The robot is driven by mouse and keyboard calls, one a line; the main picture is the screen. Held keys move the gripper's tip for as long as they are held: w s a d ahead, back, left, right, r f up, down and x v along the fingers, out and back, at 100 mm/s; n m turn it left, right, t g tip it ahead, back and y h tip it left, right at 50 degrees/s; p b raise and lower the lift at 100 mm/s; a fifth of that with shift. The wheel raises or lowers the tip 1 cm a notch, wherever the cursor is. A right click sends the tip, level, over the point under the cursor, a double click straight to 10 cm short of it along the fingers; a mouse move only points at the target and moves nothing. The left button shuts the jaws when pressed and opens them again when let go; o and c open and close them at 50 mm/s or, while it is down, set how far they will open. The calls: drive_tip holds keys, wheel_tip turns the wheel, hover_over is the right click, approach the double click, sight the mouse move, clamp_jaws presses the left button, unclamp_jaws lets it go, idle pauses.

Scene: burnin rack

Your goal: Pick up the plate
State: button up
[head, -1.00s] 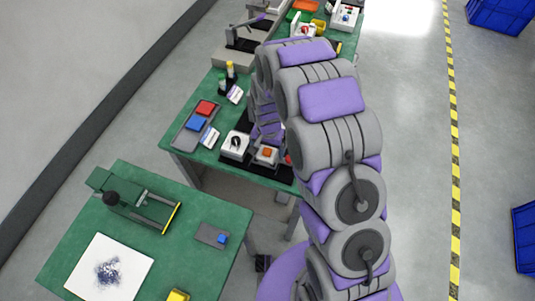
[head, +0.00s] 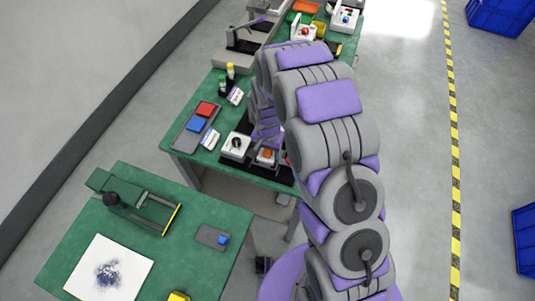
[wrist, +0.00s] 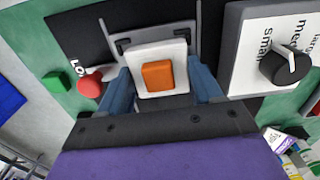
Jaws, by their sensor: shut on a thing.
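The plate (wrist: 154,52) is a white square piece with an orange block (wrist: 158,75) on it. In the wrist view it sits between the two blue fingers of my gripper (wrist: 161,86), which is shut on it. A grey bracket frame (wrist: 199,27) stands around its far side. In the head view the orange block (head: 267,154) shows just left of my arm, and my gripper's fingers cannot be made out there. Whether the plate is clear of the surface below cannot be told.
A white dial box (wrist: 245,65) is to the right and a red knob (wrist: 91,84) to the left in the wrist view. A green block (wrist: 56,81) lies farther left. The head view shows a tray with red and blue pieces (head: 184,140) and a nearer green table (head: 190,270).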

drive_tip(key=shift+r, duration=0.1)
drive_tip(key=shift+r+p, duration=0.55)
drive_tip(key=shift+r, duration=1.15)
drive_tip(key=s+d+p, duration=0.1)
drive_tip(key=s+d, duration=0.2)
drive_tip(key=d, duration=0.4)
drive_tip(key=s+d+r+p, duration=0.1)
drive_tip(key=s+d, duration=0.2)
drive_tip(key=d, duration=0.4)
drive_tip(key=shift+s+r, duration=0.25)
drive_tip(key=shift+s, duration=0.1)
